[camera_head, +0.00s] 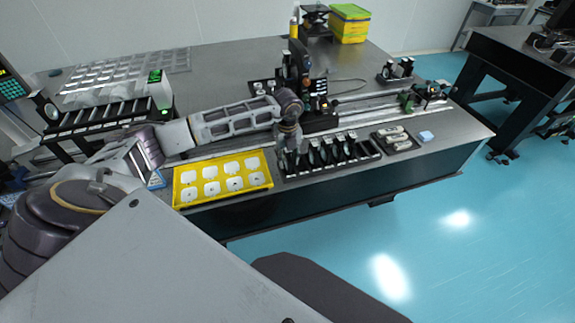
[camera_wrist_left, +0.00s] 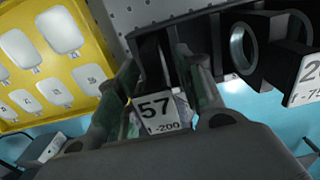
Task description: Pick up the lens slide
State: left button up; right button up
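The lens slides stand upright in a black rack (camera_head: 374,155) at the table's front edge in the head view. My left gripper (camera_head: 290,158) reaches down over the leftmost slide there. In the left wrist view, my left gripper (camera_wrist_left: 158,75) has its two fingers apart, one on each side of a dark lens slide with a white label (camera_wrist_left: 160,113) reading "57" and "f -200". I cannot tell whether the fingers touch it. A neighbouring slide with a round lens (camera_wrist_left: 243,48) is close on the right. My right gripper is not in view.
A yellow tray (camera_head: 221,160) with several white pieces lies just left of the rack. A small tray (camera_head: 395,138) and a light blue block (camera_head: 426,136) lie to its right. An optical rail with a dark upright instrument (camera_head: 296,66) stands behind the gripper.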

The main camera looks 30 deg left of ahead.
pick_arm(q)
jog(key=shift+c, duration=1.3)
grip_shut()
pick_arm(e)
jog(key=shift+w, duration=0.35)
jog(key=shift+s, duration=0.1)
